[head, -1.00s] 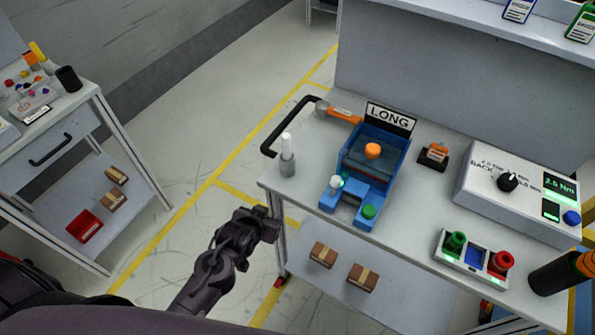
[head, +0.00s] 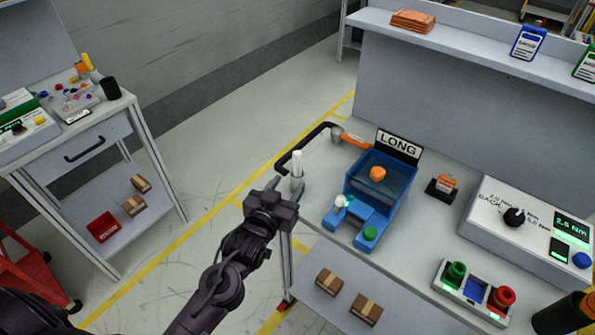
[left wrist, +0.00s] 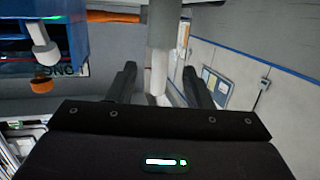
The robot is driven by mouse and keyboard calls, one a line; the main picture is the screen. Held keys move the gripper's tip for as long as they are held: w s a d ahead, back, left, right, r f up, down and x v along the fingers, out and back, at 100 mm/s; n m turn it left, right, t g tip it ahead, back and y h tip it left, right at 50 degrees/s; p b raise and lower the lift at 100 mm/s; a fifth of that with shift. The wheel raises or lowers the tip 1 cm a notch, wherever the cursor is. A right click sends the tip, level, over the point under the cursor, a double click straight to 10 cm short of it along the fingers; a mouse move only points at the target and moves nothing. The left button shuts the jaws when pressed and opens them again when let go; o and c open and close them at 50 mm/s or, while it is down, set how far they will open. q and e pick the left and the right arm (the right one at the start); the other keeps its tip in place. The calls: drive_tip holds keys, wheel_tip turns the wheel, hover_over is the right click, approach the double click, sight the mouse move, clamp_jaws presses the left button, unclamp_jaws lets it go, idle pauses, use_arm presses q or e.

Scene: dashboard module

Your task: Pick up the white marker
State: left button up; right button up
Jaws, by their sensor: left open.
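The white marker (head: 297,164) stands upright in a grey holder (head: 297,184) at the near left corner of the workbench. My left gripper (head: 290,187) is open at that corner, its fingers pointing toward the marker and holder. In the left wrist view, the white marker (left wrist: 156,78) shows between the two open fingers of the left gripper (left wrist: 159,73), with the grey holder (left wrist: 162,25) above it in the picture. I cannot tell whether either finger touches it. My right gripper is not in view.
A blue fixture (head: 375,196) with white and green buttons stands right of the marker. A grey control box (head: 510,222) stands farther right. Floor is clear left of the bench.

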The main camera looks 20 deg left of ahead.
sight(295, 164)
use_arm(q)
drive_tip(key=shift+w+d+r+t, duration=0.1)
drive_tip(key=shift+w+r+t, duration=0.35)
drive_tip(key=shift+r+t, duration=0.35)
drive_tip(key=shift+w, duration=0.3)
drive_tip(key=w+p, duration=0.1)
drive_tip(key=w, duration=0.3)
drive_tip(key=w+p, duration=0.1)
drive_tip(key=w, duration=0.2)
drive_tip(key=shift+d+r+p, duration=0.2)
drive_tip(key=shift+r+p, duration=0.05)
drive_tip(key=shift+p, duration=0.05)
drive_tip(key=shift+w+f, duration=0.1)
drive_tip(key=shift+w, duration=0.15)
drive_tip(key=shift+c, duration=0.5)
clamp_jaws()
